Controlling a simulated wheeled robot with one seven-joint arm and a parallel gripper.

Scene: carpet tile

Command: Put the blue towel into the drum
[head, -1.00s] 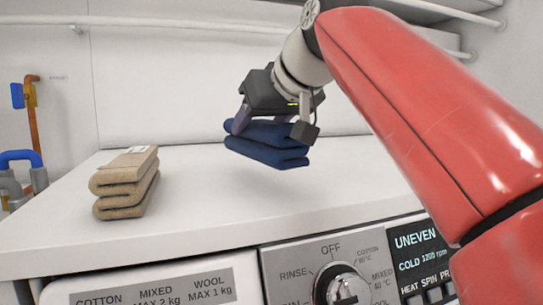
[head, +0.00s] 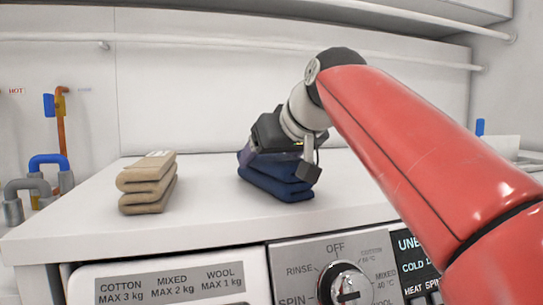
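The blue towel (head: 277,183) is a dark blue folded bundle over the white machine top, right of the beige towel in the head view. My gripper (head: 278,167) points down over it, with one finger at its left side and one at its right, and appears shut on it. The gripper body hides part of the towel's top. I cannot tell for sure whether the towel's underside touches the white top. The drum is not in view.
A folded beige towel (head: 148,184) lies on the white machine top (head: 205,215) at left. The front panel has a dial (head: 345,287). Pipes (head: 45,175) stand at far left; a wall rail (head: 220,47) and a shelf (head: 430,10) are above.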

